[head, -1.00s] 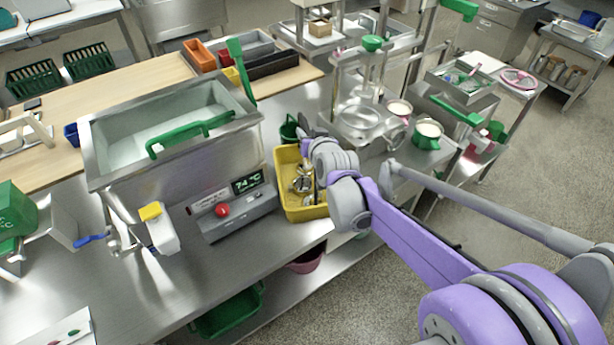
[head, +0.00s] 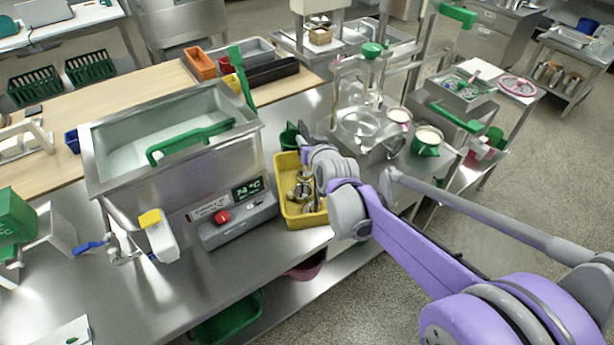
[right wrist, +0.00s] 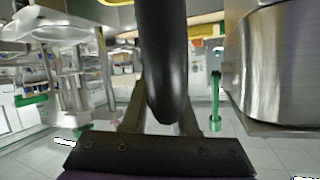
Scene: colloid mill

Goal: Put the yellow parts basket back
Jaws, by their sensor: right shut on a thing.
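The yellow parts basket (head: 292,218) stands on the steel table, right of the control box, with several metal parts inside. My right arm reaches in from the right, and its wrist covers the basket's right side. My right gripper (head: 308,142) is at the basket's far right side, its fingertips mostly hidden in the head view. In the right wrist view my right gripper (right wrist: 163,118) is shut on a dark rounded bar (right wrist: 163,60). I cannot tell whether this bar belongs to the basket. My left gripper is not in view.
A steel tank (head: 125,190) and the control box (head: 240,220) stand left of the basket. A green jug (head: 288,135) is just behind it. Steel equipment (head: 365,125) and a green pot (head: 426,142) stand to the right.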

